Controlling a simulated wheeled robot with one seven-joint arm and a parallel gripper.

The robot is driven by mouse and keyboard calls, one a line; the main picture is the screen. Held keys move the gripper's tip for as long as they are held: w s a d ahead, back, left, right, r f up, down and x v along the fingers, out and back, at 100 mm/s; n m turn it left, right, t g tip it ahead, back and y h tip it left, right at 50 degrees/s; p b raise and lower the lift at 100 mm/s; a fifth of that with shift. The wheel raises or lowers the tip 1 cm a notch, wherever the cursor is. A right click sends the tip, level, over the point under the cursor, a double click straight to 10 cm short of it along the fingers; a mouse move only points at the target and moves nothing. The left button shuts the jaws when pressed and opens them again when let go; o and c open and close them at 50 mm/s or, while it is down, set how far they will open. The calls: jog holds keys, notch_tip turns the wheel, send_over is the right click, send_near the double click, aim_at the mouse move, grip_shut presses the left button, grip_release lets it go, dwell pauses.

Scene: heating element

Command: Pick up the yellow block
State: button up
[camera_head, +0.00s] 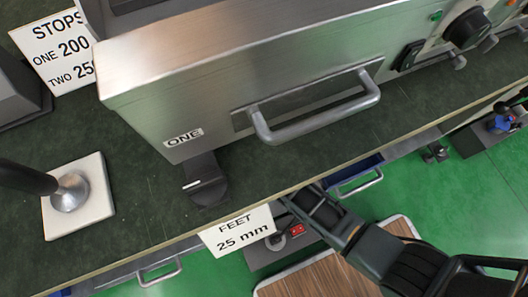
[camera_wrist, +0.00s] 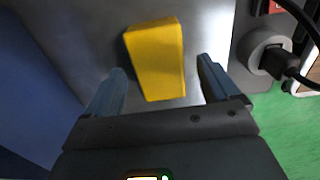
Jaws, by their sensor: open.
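The yellow block (camera_wrist: 157,60) lies on a grey metal surface in the wrist view. My gripper (camera_wrist: 161,68) is open, with one finger to the left of the block and one to the right. A gap shows between the block and each finger. The block's near end points toward the gripper body. I cannot tell how far the fingertips are above the surface. In the head view the block and my gripper are hidden below the bench edge; only my dark arm reaches in there.
A blue panel (camera_wrist: 35,90) stands left of my gripper. A round socket with a black plug (camera_wrist: 268,55) is at right, beside the green floor (camera_wrist: 290,130). In the head view the bench top (camera_head: 130,170) carries a steel oven (camera_head: 240,70) with a handle; open drawers sit under its edge.

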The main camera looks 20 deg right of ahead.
notch_tip(320, 180, down, 2)
jog(key=shift+f+b, duration=0.15)
jog(key=shift+b, duration=0.15)
jog(key=shift+c, duration=0.4)
jog(key=c, duration=1.1)
